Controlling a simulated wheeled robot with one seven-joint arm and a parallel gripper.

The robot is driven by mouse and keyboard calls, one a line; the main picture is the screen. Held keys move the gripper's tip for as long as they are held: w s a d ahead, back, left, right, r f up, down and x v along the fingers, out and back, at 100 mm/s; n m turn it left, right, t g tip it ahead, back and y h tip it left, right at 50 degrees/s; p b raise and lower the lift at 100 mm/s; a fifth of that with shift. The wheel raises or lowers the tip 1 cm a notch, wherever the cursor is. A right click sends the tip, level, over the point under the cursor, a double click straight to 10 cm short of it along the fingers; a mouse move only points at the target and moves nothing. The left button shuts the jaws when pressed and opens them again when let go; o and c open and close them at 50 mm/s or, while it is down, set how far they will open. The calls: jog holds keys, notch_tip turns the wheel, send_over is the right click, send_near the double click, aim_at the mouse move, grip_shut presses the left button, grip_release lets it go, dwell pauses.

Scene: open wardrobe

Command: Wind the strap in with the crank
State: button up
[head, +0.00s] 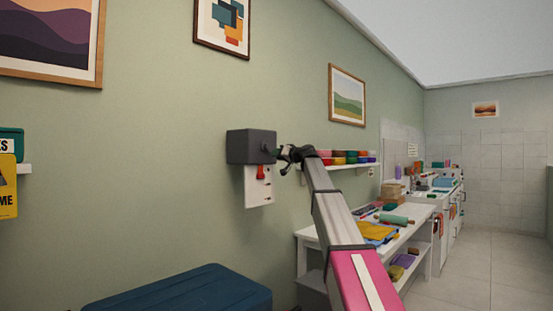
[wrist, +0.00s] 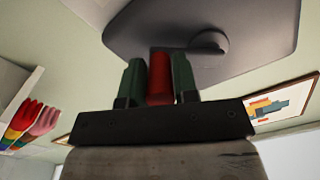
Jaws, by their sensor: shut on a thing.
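A dark grey winder box (head: 251,146) is mounted on the wall in the head view. A short red strap (head: 260,173) hangs below it in front of a white board (head: 257,194) with small marks. My gripper (head: 284,156) is at the box's right side. In the wrist view, the green fingers of my gripper (wrist: 160,72) are shut on the red crank handle (wrist: 159,82), one finger on each side. The grey box (wrist: 225,22) also shows there, behind the handle. The crank's arm is mostly hidden by the gripper.
A dark blue chest (head: 185,293) stands below on the floor. Framed pictures hang on the wall. The floor at right is clear.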

jog(key=n, duration=0.1)
jog(key=r+n, duration=0.1)
jog(key=n, duration=0.1)
jog(key=shift+w+d+r+n, duration=0.3)
jog(key=shift+w+d+n, duration=0.05)
jog(key=shift+w+n, duration=0.05)
notch_tip(320, 180, up, 3)
jog(key=n, duration=0.6)
jog(key=shift+w+d, duration=0.1)
jog(key=r+n, duration=0.1)
jog(key=n, duration=0.2)
jog(key=shift+r, duration=0.2)
jog(key=n, duration=0.1)
jog(key=r+n, duration=0.1)
jog(key=shift+s+a+n, duration=0.4)
jog(key=n, duration=0.1)
jog(key=s+a+r+n, duration=0.1)
jog(key=n, duration=0.1)
jog(key=shift+r+n, duration=0.15)
jog(key=shift+n, duration=0.15)
jog(key=n, duration=0.1)
jog(key=s+a+n, duration=0.1)
jog(key=n, duration=0.1)
jog(key=shift+r, duration=0.35)
jog(key=shift+s+a+n, duration=0.25)
jog(key=shift+s+n, duration=0.05)
jog(key=shift+n, duration=0.6)
jog(key=shift+s+a+n, duration=0.25)
jog(key=shift+n, duration=0.65)
